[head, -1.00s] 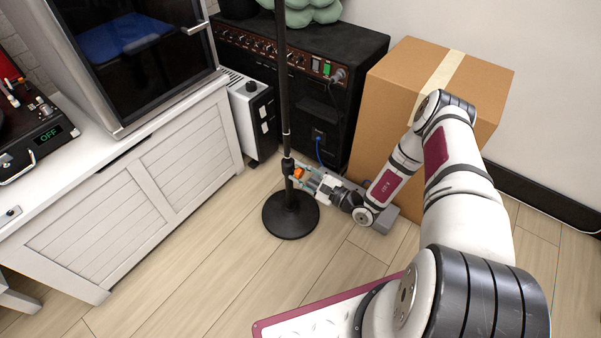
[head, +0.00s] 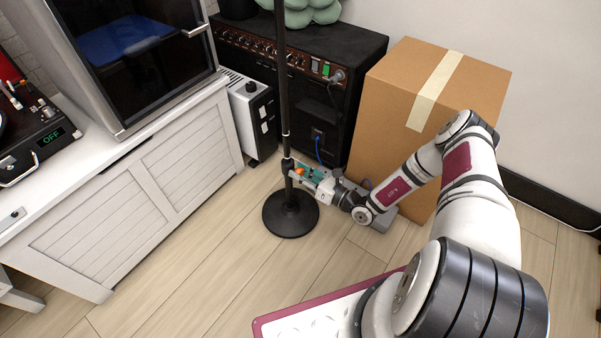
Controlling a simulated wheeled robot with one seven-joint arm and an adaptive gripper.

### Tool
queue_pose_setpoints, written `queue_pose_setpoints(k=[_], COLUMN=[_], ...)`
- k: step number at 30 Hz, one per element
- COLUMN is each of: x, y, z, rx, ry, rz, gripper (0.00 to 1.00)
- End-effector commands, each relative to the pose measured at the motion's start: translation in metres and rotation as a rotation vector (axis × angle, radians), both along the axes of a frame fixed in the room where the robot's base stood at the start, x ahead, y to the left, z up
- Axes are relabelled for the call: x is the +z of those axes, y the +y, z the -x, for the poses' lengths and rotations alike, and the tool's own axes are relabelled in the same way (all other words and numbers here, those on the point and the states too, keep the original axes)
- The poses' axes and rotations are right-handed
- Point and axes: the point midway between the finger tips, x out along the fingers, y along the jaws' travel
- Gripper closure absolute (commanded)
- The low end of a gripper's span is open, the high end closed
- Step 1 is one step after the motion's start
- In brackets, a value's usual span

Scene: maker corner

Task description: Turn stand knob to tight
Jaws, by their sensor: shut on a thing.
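A black stand with a thin upright pole (head: 284,90) and a round base (head: 290,214) stands on the floor in the head view. A dark clamp collar (head: 287,164) sits low on the pole. An orange knob (head: 299,172) is at the collar's right side. My gripper (head: 301,174) reaches in from the right and is shut on the orange knob. Its fingers partly cover the knob, and any mark on it is too small to read.
A black amplifier (head: 345,60) stands behind the pole, with a cardboard box (head: 400,95) to its right. A grey pedal-like box (head: 383,221) lies under my wrist. A white cabinet (head: 130,190) and small heater (head: 252,120) are at left.

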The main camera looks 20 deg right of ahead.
Motion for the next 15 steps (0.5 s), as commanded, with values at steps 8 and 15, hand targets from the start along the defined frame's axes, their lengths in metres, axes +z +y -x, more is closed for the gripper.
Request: queue_pose_setpoints(k=[8, 15], x=[-0.0012, -0.0018], y=[-0.0006, -0.0011], z=[0.0005, 0.0003], rx=[0.000, 0.000], ry=[0.155, 0.290], rz=[-0.211, -0.395], gripper=[0.97, 0.97])
